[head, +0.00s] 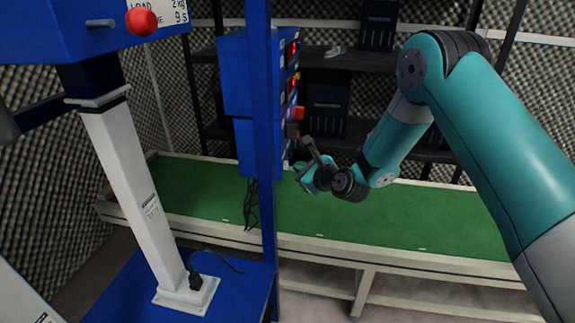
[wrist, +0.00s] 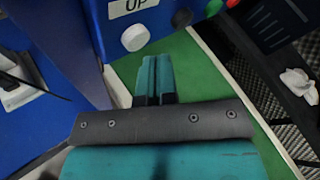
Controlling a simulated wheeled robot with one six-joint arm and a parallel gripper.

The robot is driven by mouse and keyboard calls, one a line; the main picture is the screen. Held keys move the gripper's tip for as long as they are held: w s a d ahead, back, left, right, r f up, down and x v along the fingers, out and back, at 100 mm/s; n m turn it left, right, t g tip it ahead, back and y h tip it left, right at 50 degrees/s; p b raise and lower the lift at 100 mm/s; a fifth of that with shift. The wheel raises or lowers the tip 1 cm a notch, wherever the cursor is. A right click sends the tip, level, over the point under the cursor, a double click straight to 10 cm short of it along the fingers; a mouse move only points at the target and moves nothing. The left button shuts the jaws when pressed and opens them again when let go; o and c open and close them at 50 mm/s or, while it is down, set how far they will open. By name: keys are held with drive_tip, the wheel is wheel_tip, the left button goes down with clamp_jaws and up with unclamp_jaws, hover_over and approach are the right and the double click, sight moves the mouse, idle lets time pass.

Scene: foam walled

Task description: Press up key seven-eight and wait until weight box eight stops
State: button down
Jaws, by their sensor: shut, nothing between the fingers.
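My gripper (head: 303,172) is shut and empty, in front of the lower part of the blue control panel (head: 245,95) on the post. In the wrist view my gripper (wrist: 154,62) has its teal fingers together. A white round key (wrist: 135,38) sits under an "UP" label (wrist: 135,6), just beyond and left of the fingertips. I see no clear contact. I cannot read the number seven-eight on any key, nor tell which part is weight box eight.
A blue frame with a white column (head: 140,190) stands at left, under a blue housing with a red ball (head: 141,21). A sign (head: 172,12) reads load 2 kg, 9 s. A green-topped bench (head: 390,215) runs behind, with dark shelves (head: 340,95) beyond.

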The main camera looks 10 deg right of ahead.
drive_tip(key=shift+w+a, duration=0.1)
drive_tip(key=shift+a, duration=0.15)
